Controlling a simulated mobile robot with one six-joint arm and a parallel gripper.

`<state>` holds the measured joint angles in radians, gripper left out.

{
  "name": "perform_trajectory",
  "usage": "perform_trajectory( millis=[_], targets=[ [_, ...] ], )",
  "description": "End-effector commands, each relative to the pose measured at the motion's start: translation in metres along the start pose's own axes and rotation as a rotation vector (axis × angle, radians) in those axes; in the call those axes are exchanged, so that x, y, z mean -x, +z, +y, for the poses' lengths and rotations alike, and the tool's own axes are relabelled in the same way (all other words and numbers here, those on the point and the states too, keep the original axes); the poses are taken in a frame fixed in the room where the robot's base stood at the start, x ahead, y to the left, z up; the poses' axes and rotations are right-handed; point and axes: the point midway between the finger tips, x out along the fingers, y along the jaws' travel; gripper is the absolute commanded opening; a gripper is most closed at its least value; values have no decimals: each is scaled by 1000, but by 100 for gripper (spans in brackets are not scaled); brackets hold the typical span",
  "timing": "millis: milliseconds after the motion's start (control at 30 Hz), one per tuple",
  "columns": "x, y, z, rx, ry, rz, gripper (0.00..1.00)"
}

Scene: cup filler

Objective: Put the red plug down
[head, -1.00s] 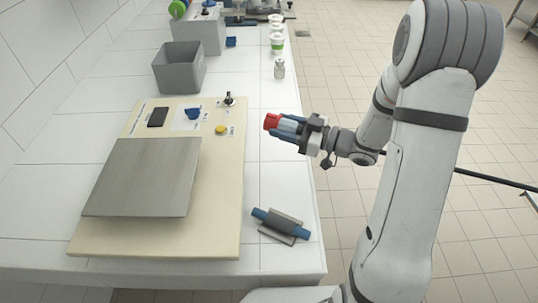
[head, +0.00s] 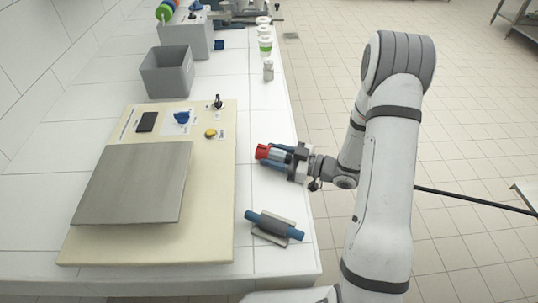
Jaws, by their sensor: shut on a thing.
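The red plug (head: 262,152) is held at the tip of my gripper (head: 275,157), its red end facing left. My gripper is shut on it, with a blue finger along its near side. It is over the white tiled counter (head: 262,189), right of the cream board. I cannot tell whether the plug touches the counter or is just above it. The fingers hide part of the plug's body.
The cream board (head: 218,195) carries a grey metal plate (head: 135,183), a yellow button (head: 210,133) and a blue knob (head: 182,117). A blue rod on a grey holder (head: 274,227) lies nearer. A grey bin (head: 167,73), a small metal bottle (head: 268,71) and cups (head: 265,46) stand farther back.

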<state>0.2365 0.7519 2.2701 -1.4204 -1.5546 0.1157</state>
Motion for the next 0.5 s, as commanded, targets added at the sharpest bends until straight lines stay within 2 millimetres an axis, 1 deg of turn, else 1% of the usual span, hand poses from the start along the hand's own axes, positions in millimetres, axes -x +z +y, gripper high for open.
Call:
perform_trajectory(
  millis=[100, 233, 267, 500],
  targets=[
    [0, 0, 0, 0, 1, 1, 13],
    [0, 5, 0, 0, 1, 1, 13],
    [0, 3, 0, 0, 1, 0, 52],
    [0, 3, 0, -1, 1, 0, 71]
  ],
)
